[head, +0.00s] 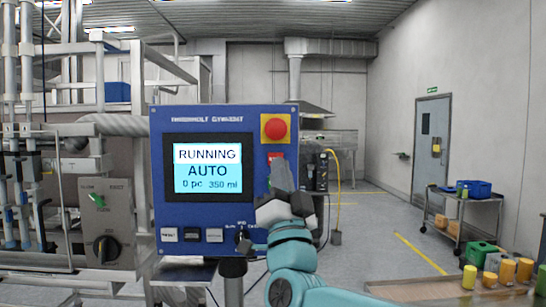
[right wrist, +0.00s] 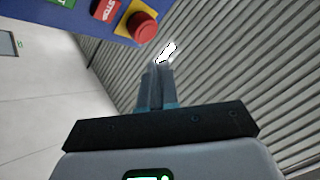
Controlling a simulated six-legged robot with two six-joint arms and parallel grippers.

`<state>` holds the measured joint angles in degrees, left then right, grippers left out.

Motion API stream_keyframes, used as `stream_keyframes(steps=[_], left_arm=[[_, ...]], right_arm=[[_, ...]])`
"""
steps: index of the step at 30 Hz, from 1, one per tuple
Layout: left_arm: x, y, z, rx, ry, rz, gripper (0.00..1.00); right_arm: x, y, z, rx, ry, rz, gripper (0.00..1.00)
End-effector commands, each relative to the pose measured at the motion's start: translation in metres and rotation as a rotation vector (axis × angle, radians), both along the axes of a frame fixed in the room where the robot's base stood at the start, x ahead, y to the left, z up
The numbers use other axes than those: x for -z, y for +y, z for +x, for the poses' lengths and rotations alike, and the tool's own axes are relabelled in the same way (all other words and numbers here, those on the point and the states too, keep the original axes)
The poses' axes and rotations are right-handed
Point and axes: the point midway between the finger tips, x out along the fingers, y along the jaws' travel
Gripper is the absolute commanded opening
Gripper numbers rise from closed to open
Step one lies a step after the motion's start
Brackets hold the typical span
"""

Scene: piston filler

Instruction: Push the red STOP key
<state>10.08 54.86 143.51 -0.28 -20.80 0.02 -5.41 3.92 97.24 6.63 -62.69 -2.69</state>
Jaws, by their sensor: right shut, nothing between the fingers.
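The red STOP key (head: 275,156) is on the blue control panel (head: 225,121), below a round red button (head: 274,127) on a yellow plate. My right gripper (head: 281,172) is shut and empty, in front of the panel, and covers the lower part of the key. In the right wrist view the STOP key (right wrist: 106,10) is at the top edge, up and left of the shut fingertips (right wrist: 158,72). A gap shows between them there; contact is not visible. My left gripper is not in view.
The panel screen (head: 208,168) reads RUNNING, AUTO, 0 pc, 350 ml. Small keys (head: 191,235) and a knob sit along the panel bottom. A green key (right wrist: 62,2) shows beside STOP in the wrist view. Yellow and orange containers (head: 506,271) stand at the lower right.

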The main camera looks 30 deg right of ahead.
Motion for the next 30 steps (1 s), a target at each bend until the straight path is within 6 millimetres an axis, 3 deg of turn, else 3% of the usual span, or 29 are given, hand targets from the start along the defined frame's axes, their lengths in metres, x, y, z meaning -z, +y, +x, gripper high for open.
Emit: stream_keyframes(steps=[11,24,30], left_arm=[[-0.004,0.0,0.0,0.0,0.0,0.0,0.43],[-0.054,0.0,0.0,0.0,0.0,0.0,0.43],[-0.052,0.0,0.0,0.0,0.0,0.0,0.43]], right_arm=[[-0.001,-0.001,0.004,-0.003,0.003,0.0,0.0],[-0.005,-0.031,0.053,-0.003,0.005,-0.001,0.0],[0.0,-0.041,0.07,-0.006,0.002,-0.001,0.0]])
